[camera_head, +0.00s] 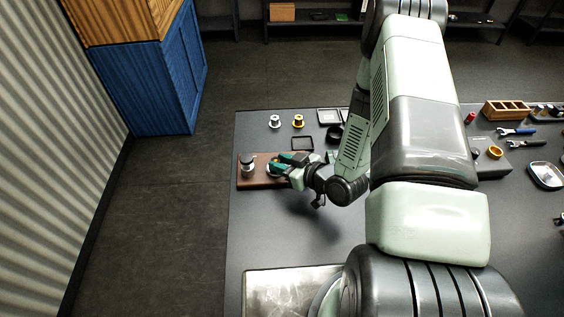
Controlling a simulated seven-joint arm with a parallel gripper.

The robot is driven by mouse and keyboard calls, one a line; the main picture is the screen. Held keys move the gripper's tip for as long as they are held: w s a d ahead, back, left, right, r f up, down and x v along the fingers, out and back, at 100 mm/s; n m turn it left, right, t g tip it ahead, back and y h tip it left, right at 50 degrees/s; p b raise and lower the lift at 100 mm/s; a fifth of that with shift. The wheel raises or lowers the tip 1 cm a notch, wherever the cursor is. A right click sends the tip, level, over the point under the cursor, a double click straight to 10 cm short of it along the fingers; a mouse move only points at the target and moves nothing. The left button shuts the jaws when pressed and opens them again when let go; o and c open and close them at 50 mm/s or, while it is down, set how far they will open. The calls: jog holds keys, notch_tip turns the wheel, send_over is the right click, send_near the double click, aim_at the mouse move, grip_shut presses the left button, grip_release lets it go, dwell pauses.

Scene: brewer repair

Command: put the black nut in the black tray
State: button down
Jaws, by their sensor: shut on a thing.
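My gripper (283,162) has green fingertips and is over the right part of a brown wooden board (257,182). It is shut on a small part that the fingers mostly hide; I cannot tell for sure that it is the black nut. A small pale fitting shows just beside the fingertips. A black square tray (303,150) lies on the table behind the gripper. No separate black nut can be made out elsewhere.
A silver and black fitting (248,167) stands on the board's left part. A white-topped part (275,121) and a yellow one (298,121) stand behind.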

jog(key=c, duration=0.8)
grip_release()
jog(key=shift+c, duration=0.2)
jog(key=shift+f, duration=0.1)
jog(key=v, duration=1)
jog(key=shift+s+f, duration=0.15)
jog(key=shift+f, duration=0.05)
jog(key=shift+o, duration=0.4)
jog(key=shift+s+d+r, duration=0.15)
jog(key=shift+s+d, duration=0.1)
jog(key=shift+s, duration=0.05)
